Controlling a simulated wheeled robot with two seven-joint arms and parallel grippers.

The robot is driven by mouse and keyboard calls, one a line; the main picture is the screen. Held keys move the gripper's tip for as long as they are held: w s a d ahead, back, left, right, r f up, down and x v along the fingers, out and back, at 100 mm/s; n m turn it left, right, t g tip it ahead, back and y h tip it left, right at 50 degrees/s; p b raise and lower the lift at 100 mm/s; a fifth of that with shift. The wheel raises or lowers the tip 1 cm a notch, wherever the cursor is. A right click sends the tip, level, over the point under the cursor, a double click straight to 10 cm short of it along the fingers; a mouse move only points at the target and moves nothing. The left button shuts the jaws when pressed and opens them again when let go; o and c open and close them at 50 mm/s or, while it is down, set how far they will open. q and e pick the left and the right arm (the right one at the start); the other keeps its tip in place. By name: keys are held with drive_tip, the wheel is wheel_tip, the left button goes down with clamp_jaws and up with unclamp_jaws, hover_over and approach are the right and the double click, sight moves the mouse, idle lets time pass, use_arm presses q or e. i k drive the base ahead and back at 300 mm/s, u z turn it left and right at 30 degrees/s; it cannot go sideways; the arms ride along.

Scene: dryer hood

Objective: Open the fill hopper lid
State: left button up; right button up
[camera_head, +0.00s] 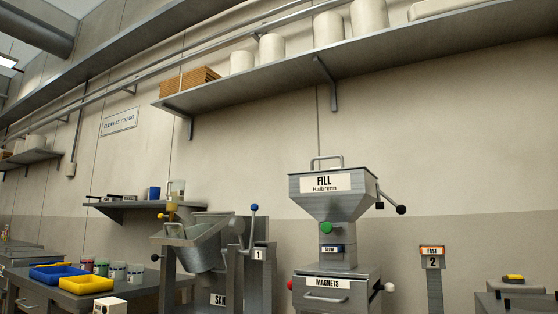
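The fill hopper (343,204) is a grey metal funnel labelled "FILL Halbrenn", standing right of the picture's middle. Its lid (345,173) lies flat across the top and looks shut. A bar handle (326,160) stands up on the lid. A dark rod with black knobs (392,199) sticks out from the hopper's right side. Below the funnel are a green knob (326,228) and a box labelled "MAGNETS" (328,283). Neither of my grippers shows in this view.
Left of the hopper stands a tilted metal trough (204,246) on a frame, with a blue-knobbed lever (253,222). A post labelled "FAST 2" (432,261) stands right. A long shelf (380,54) runs above; the wall between is clear.

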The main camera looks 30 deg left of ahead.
sight(343, 169)
drive_tip(key=u, duration=1)
drive_tip(key=i, duration=0.45)
